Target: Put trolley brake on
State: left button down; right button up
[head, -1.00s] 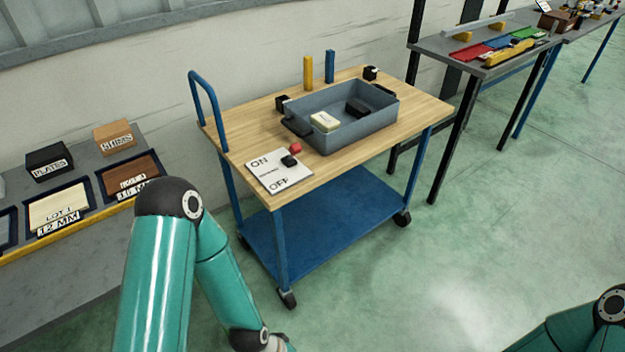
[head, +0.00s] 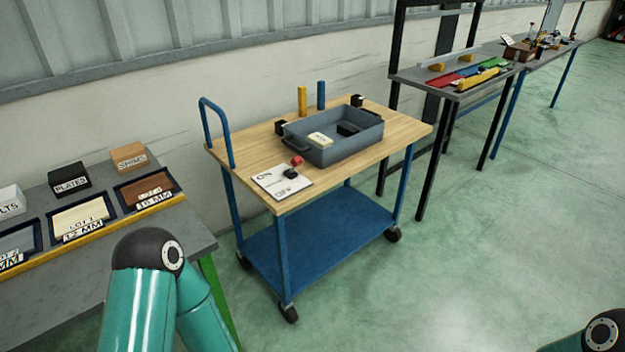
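The blue-framed trolley (head: 340,240) with a wooden top stands ahead of me on casters. On its near left corner lies a white brake plate (head: 272,186) lettered ON toward the back and OFF toward the front. A black lever part (head: 290,173) sits at the plate's right side, with a red knob (head: 297,160) just behind it. I cannot tell for certain which setting the lever is at. My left arm shows only its elbow, at the lower left, short of the trolley. My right arm shows only a joint at the lower right corner. Both grippers are out of view.
A grey bin (head: 345,148) on the trolley holds a pale block and a black block. Yellow (head: 302,100) and blue (head: 321,95) posts stand behind it. A bench with labelled trays (head: 82,219) is at left, another table (head: 440,85) at right. Floor right of the trolley is clear.

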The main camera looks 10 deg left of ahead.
aim_at(296, 161)
jog(key=u, duration=0.15)
jog(key=i, duration=0.95)
jog(key=z, duration=0.1)
